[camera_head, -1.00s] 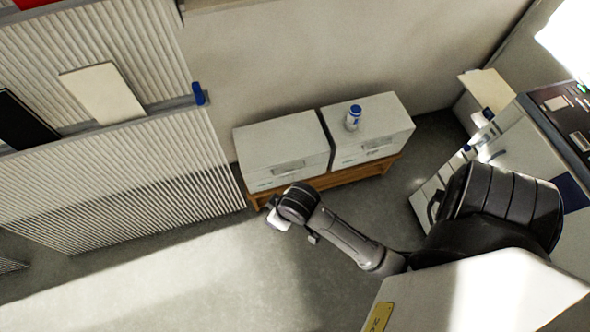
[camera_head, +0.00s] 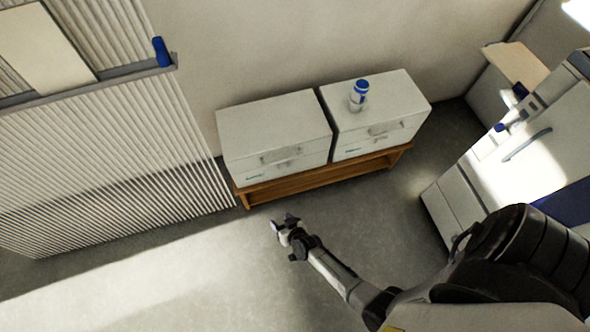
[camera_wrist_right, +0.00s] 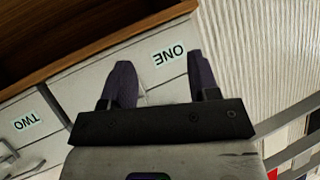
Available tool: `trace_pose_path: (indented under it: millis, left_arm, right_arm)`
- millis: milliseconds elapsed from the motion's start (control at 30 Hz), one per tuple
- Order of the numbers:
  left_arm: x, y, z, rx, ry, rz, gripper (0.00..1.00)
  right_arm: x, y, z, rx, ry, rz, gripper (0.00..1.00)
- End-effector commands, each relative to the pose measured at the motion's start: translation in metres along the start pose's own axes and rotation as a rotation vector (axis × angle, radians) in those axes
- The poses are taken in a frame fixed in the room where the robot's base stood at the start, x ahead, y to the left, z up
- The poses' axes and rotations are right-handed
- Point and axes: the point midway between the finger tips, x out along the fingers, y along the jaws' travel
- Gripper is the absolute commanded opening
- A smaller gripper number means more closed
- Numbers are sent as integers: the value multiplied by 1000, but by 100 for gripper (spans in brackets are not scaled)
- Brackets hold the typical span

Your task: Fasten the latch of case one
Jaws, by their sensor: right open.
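Case one is the left of two white-grey cases (camera_head: 270,118) on a wooden stand. Its front carries a grey latch (camera_head: 281,156). Whether the latch is fastened is too small to tell. In the right wrist view, the case front with its upside-down "ONE" label (camera_wrist_right: 170,55) lies beyond my fingers. My right gripper (camera_head: 279,227) is in front of and below the case, apart from it. In the right wrist view its two dark fingers (camera_wrist_right: 163,75) are spread with nothing held. The fingers and gripper body hide part of the case front. My left gripper is not in view.
Case two (camera_head: 390,98) stands to the right with a blue-white bottle (camera_head: 358,96) on top. The wooden stand (camera_head: 320,178) runs beneath both. A ribbed wall panel (camera_head: 120,150) is at the left, a white machine (camera_head: 530,150) at the right. The floor in front is clear.

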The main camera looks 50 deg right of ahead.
Motion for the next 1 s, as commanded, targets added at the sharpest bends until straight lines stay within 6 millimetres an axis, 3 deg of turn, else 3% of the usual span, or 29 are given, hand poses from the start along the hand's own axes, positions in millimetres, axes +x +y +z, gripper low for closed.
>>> trace_pose_path:
  millis: [133,300,567,767,1000]
  left_arm:
    - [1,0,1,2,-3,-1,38]
    - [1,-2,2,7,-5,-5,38]
    - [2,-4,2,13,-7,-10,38]
    - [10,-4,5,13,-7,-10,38]
    - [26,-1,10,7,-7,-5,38]
  right_arm:
    - [-8,17,-13,-35,214,97,55]
    - [-22,30,-48,-85,446,199,55]
    - [-37,38,-73,-157,607,287,55]
    - [-21,42,-83,-180,607,293,55]
    - [15,53,-107,-179,606,293,55]
